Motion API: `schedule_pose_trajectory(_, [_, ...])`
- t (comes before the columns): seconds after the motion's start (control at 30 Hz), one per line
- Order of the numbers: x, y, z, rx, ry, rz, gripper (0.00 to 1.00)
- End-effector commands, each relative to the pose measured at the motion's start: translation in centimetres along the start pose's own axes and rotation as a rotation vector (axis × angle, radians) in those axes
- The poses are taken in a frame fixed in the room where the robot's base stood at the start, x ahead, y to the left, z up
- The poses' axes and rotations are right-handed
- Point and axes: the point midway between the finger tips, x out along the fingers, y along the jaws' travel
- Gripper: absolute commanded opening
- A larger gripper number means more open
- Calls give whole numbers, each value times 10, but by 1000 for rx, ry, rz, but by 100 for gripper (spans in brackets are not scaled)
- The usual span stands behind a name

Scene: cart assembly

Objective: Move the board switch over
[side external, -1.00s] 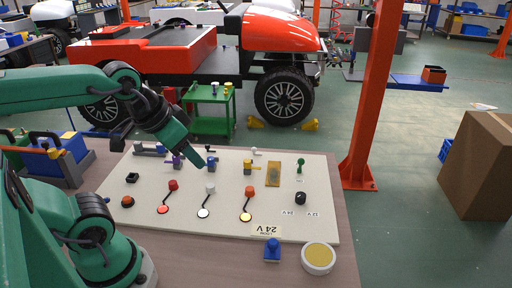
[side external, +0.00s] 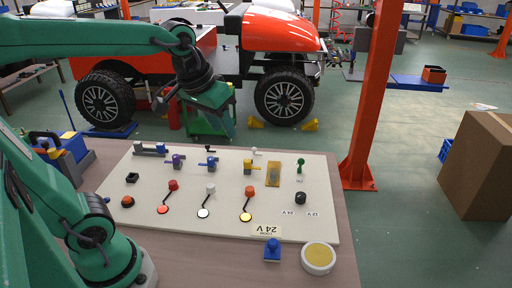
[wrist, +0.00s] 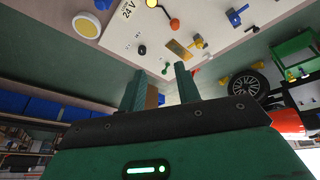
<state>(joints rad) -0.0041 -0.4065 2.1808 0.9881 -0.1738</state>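A cream board (side external: 230,225) lies on the table and carries several switches. A black rotary knob (side external: 300,198) sits at its right, beside printed 24 V and 12 V labels; the knob also shows in the wrist view (wrist: 142,50). A green lever switch (side external: 299,166) stands behind it. Blue (side external: 210,162), purple (side external: 177,162) and yellow (side external: 249,167) lever switches stand in a row. I cannot tell which one the task means. My gripper (side external: 229,126) is raised beyond the board's far edge. In the wrist view its two fingers (wrist: 163,85) are apart with nothing between them.
A blue stamp-like block (side external: 272,250) and a round white pot with a yellow top (side external: 318,258) stand at the board's front right. A red cart (side external: 283,32) and a green trolley (side external: 207,128) stand behind the table. An orange post (side external: 372,100) rises at the right.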

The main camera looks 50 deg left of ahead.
Motion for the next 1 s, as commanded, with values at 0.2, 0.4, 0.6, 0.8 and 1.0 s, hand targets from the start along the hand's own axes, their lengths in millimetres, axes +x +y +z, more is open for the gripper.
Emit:
schedule_pose_trajectory(0.2, [13, 7, -45, -86, -57, -13, 33])
schedule_pose_trajectory(0.4, [32, 13, -82, -166, -105, -29, 33])
schedule_pose_trajectory(0.6, [57, 18, -117, -245, -153, -48, 33])
schedule_pose_trajectory(0.8, [89, 22, -148, -325, -198, -71, 33])
schedule_pose_trajectory(1.0, [126, 25, -173, -403, -242, -97, 33])
